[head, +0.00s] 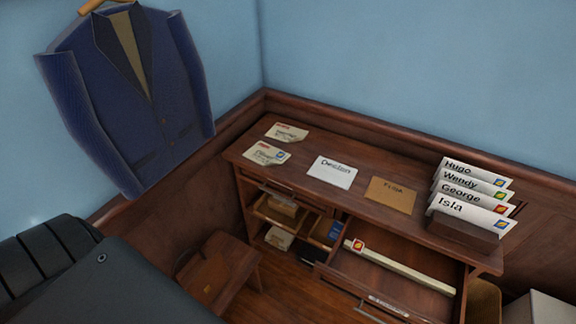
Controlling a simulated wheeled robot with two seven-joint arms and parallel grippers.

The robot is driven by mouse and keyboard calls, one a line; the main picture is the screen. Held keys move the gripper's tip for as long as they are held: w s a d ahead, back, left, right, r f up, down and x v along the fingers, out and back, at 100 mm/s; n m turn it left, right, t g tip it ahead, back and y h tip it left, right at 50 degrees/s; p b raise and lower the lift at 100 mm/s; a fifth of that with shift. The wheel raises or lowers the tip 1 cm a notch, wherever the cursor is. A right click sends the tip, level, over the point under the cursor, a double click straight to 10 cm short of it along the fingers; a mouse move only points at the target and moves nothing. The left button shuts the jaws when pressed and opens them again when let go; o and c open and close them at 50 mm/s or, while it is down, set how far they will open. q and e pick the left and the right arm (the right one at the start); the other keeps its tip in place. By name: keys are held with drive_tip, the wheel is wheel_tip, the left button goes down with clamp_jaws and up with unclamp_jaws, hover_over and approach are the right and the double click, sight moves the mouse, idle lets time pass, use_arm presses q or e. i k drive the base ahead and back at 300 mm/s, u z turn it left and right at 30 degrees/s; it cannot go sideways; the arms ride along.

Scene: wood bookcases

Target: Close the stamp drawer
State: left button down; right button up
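A wide wooden drawer (400,272) at the right of the desk (232,153) is pulled out. A long cream strip lies across it, with a stamp picture (357,245) at its left end. The drawer's front edge carries a small pale label (388,305), too small to read, so I cannot tell for certain that this is the stamp drawer. Left of it, small compartments (275,212) hold brown and blue items; I cannot tell whether they are pulled out. Neither of my grippers is in view.
Several named envelopes stand in a wooden holder (462,232). A white envelope (332,172), a brown envelope (390,194) and stamped papers (266,153) lie on top. A brown leather bag (215,270) is left below. A blue jacket (130,95) hangs on the wall.

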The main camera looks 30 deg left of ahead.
sight(401, 280)
drive_tip(key=u, duration=1)
drive_tip(key=k, duration=0.55)
drive_tip(key=z, duration=0.5)
